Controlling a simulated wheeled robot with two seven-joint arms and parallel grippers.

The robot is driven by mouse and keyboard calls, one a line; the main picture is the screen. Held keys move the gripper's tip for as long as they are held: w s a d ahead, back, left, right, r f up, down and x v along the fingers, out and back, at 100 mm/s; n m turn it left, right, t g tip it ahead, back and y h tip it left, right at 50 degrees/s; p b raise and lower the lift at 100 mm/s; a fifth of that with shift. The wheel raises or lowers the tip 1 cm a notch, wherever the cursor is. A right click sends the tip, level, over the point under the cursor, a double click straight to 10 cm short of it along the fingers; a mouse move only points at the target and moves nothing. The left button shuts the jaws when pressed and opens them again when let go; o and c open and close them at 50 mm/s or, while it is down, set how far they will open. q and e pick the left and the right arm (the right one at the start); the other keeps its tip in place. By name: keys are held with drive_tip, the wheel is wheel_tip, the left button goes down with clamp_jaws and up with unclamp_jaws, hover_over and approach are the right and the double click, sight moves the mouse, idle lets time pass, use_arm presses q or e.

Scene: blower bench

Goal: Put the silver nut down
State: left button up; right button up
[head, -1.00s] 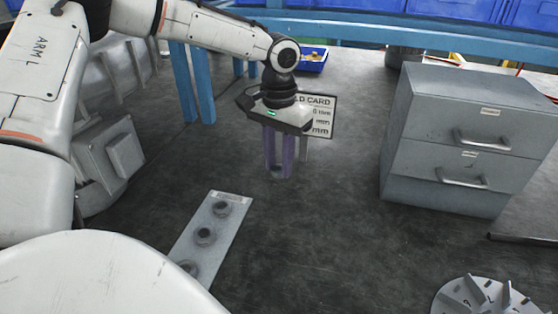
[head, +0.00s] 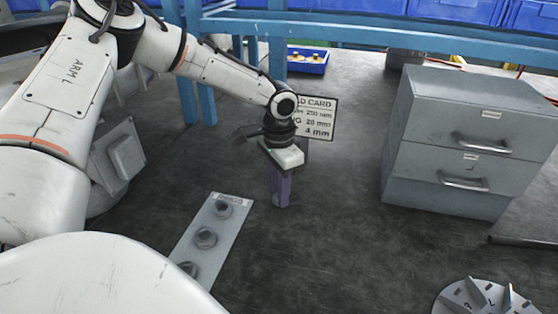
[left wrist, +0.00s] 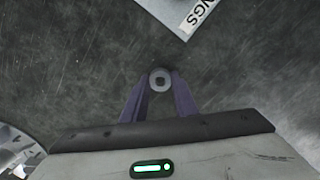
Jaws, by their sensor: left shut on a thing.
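In the head view, my left gripper (head: 281,204) points down, low over the dark bench top, right of the grey plate. The fingers hide the nut there, and I cannot tell whether it touches the bench. My right gripper is not in view.
The grey plate (head: 188,238) holds several dark round parts; its labelled end (left wrist: 190,12) shows in the left wrist view. A card (head: 322,118) stands behind the gripper. A grey drawer cabinet (head: 430,192) stands right; a finned disc (head: 487,300) lies front right. Bench between is clear.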

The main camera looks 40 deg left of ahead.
use_arm(q)
drive_tip(key=shift+f, duration=0.75)
drive_tip(key=shift+f+b, duration=0.45)
drive_tip(key=shift+b, duration=0.1)
drive_tip(key=o, duration=1.1)
drive_tip(key=shift+r, duration=0.15)
drive_tip(key=shift+o, duration=0.2)
drive_tip(key=shift+r+p, duration=0.65)
drive_tip(key=shift+p, duration=0.05)
wheel_tip(320, 180, up, 11)
drive_tip(key=shift+r, duration=0.2)
